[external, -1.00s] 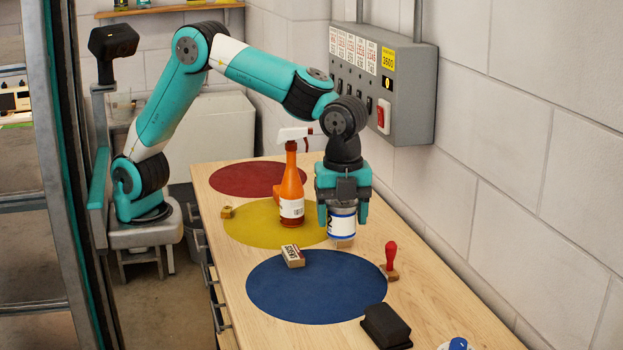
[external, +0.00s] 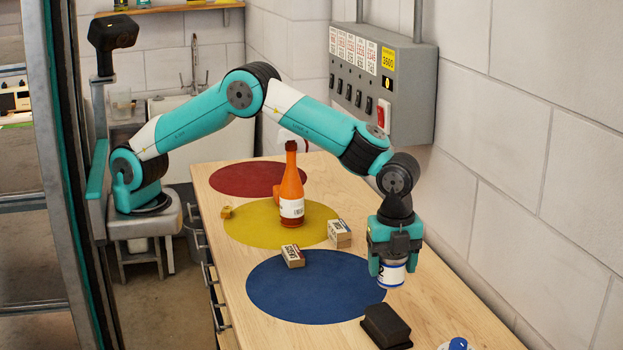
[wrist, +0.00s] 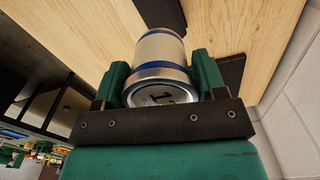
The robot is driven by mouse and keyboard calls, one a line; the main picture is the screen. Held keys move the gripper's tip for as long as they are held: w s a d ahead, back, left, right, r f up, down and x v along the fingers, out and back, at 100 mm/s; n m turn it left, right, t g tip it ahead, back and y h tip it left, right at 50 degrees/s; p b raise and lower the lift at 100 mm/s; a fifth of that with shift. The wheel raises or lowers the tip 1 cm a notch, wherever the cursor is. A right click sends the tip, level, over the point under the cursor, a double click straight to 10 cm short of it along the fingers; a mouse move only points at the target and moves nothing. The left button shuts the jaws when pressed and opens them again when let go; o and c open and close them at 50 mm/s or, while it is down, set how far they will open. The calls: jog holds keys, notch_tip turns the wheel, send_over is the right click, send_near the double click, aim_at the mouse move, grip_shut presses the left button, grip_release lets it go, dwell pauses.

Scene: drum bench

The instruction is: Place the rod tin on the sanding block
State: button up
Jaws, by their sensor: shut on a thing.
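The rod tin (external: 391,275), white with blue bands, is clasped in my gripper (external: 393,268), which holds it upright above the bench. In the wrist view the tin (wrist: 160,60) sits between the two green fingers, its metal end facing the camera. The black sanding block (external: 387,325) lies on the bench near the blue disc, in front of and below the tin in the external view. The tin is apart from the block. A dark shape at the top of the wrist view may be the block; I cannot tell.
An orange spray bottle (external: 291,190) stands on the yellow disc (external: 255,222). Small stamp blocks lie by the blue disc (external: 310,290) and the yellow disc. A blue-and-white item (external: 458,344) is at the front edge. The wall is close on the right.

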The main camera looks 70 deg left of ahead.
jog(key=shift+f+p, duration=0.7)
jog(key=shift+f, duration=3.25)
jog(key=shift+f, duration=0.1)
jog(key=o, duration=1)
